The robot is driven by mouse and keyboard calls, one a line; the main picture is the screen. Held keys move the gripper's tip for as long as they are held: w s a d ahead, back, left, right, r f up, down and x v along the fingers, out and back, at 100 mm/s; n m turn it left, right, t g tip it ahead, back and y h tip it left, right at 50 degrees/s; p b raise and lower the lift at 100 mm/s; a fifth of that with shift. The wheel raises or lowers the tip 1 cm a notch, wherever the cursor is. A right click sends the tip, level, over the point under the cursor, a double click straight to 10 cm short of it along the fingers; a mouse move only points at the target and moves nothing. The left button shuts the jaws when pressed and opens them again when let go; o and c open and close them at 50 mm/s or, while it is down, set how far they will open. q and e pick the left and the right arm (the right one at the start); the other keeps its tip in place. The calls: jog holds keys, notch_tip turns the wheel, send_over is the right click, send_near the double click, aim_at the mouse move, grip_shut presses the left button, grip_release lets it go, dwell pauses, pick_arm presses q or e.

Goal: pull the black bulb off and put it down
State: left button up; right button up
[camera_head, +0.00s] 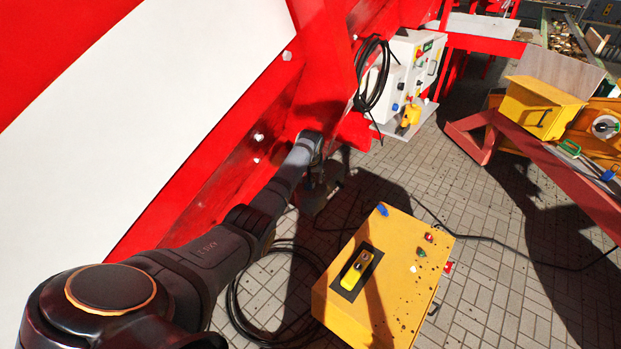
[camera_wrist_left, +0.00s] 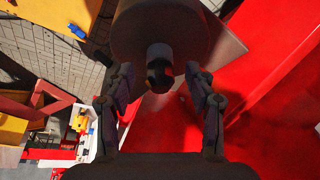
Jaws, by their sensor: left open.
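The black bulb (camera_wrist_left: 158,76) is round and glossy. In the left wrist view it sits at the end of a pale, short neck under a large dark round body (camera_wrist_left: 165,25). My left gripper (camera_wrist_left: 160,80) is open, with one finger on each side of the bulb and a visible gap to both. In the head view my left arm reaches to the red frame, and the left gripper (camera_head: 318,184) is dark and small in shadow there. The bulb cannot be made out in the head view. My right gripper is not in view.
A yellow box (camera_head: 335,290) with a black-and-yellow switch stands on the paving below right of the arm. Black cable (camera_head: 235,305) loops beside it. The red machine wall (camera_head: 215,190) is close on the left. A white control box (camera_head: 412,65) is farther back.

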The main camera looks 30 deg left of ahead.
pick_arm(q)
grip_shut()
jog(key=shift+r+p, duration=1.2)
jog(key=shift+p, duration=0.1)
jog(key=shift+r+p, duration=0.55)
jog(key=shift+p, duration=0.1)
notch_tip(320, 180, up, 3)
jog(key=p, duration=0.3)
jog(key=shift+p, duration=0.3)
notch_tip(320, 180, up, 3)
jog(key=p, duration=0.3)
jog(key=shift+r, duration=0.1)
